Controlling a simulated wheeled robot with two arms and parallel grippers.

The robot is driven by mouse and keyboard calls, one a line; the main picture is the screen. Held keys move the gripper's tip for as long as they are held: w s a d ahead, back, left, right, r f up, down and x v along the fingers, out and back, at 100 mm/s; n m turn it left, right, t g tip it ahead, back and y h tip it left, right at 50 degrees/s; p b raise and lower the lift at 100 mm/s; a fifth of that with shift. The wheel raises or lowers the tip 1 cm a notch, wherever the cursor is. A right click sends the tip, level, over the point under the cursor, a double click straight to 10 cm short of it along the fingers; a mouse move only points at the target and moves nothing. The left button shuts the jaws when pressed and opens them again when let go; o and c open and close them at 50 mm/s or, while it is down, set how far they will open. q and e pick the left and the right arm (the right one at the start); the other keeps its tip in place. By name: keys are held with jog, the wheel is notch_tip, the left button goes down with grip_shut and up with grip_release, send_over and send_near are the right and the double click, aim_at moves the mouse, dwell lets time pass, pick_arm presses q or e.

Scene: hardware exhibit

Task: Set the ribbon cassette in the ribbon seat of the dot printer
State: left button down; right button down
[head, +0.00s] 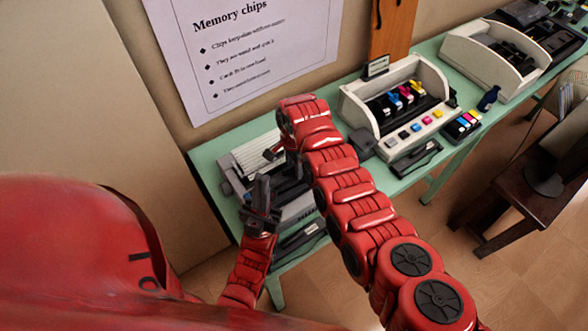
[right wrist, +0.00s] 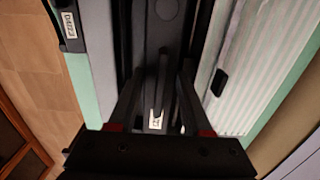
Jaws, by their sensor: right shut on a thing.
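The dot printer (head: 238,158) stands at the near left end of the green table, pale grey with a ribbed cover. Its ribbed cover (right wrist: 262,70) fills the right of the right wrist view. My right gripper (head: 277,153) is over the printer, pointing down. In the wrist view the right gripper (right wrist: 160,85) is shut on the dark ribbon cassette (right wrist: 156,118), which has a small white label. The cassette lies along the printer's dark bay; whether it touches the seat cannot be told. My left gripper (head: 262,200) is at the printer's near left side, its jaw gap unclear.
A cream printer (head: 352,112) with coloured cartridges stands further along the table (head: 206,155). A dark labelled item (head: 300,236) lies at the front edge near the dot printer. A dark wooden chair (head: 525,185) stands at right.

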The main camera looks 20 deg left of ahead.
jog(key=shift+w+f, duration=0.1)
jog(key=shift+f, duration=0.05)
jog(key=shift+f, duration=0.25)
jog(key=shift+f+b, duration=0.4)
jog(key=shift+b, duration=0.2)
jog(key=shift+c, duration=1.7)
grip_release()
jog(key=shift+r, duration=0.1)
jog(key=shift+r, duration=0.1)
